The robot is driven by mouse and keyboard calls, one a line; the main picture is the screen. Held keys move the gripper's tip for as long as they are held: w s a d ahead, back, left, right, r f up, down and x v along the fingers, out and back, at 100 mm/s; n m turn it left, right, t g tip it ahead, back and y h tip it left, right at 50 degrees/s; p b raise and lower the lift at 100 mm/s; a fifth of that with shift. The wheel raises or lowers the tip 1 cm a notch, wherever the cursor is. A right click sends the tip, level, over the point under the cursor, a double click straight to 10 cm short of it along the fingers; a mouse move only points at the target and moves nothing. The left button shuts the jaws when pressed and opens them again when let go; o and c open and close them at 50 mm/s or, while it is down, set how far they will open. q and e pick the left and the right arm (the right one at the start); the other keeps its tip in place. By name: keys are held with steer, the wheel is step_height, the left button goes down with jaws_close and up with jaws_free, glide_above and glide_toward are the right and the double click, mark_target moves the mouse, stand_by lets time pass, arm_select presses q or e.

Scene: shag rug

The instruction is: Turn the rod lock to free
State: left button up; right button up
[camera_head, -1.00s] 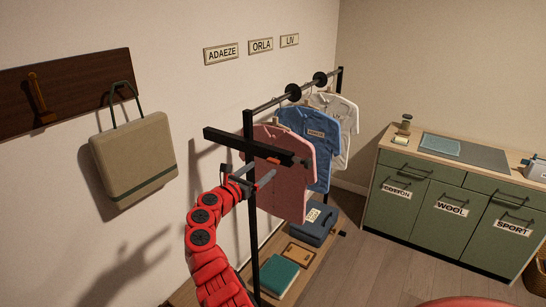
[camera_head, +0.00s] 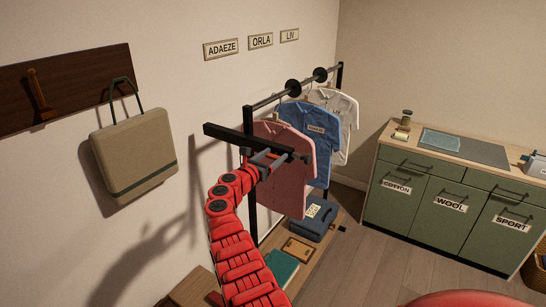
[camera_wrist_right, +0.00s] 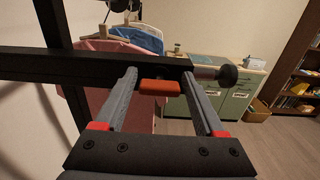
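The rod lock shows as a small orange-red tab (camera_wrist_right: 161,87) on a black bar (camera_wrist_right: 85,66), with a grey and black round knob (camera_wrist_right: 227,74) at the bar's right end. In the head view the black bar (camera_head: 228,135) crosses the front of the clothes rack. My right gripper (camera_wrist_right: 160,74) is open, its two grey fingers on either side of the tab with visible gaps. In the head view my right gripper (camera_head: 268,160) is at the bar, in front of the pink shirt, and partly hides the lock. My left gripper is out of view.
Pink (camera_head: 286,185), blue (camera_head: 312,130) and white (camera_head: 343,110) shirts hang behind the bar. Boxes (camera_head: 313,220) lie on the rack's low shelf. A bag (camera_head: 132,155) hangs on the wall at left. A green cabinet (camera_head: 440,205) stands at right, with open floor before it.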

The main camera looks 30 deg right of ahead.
steer(key=c, duration=1)
steer(key=shift+f+m+b, duration=0.15)
steer(key=shift+m+b, duration=0.55)
steer(key=shift+b, duration=0.25)
steer(key=m+b, duration=0.4)
steer(key=b, duration=0.1)
steer(key=m+b, duration=0.4)
steer(key=b, duration=0.1)
steer(key=m+b, duration=0.4)
steer(key=b, duration=0.1)
steer(key=shift+s+d+f+b, duration=0.1)
steer(key=shift+s+f+b, duration=0.05)
steer(key=shift+f+b, duration=0.2)
steer(key=shift+r+m+b, duration=0.15)
steer(key=shift+m+b, duration=1.7)
steer(key=shift+m, duration=0.35)
steer(key=o, duration=1.3)
steer(key=shift+r, duration=0.1)
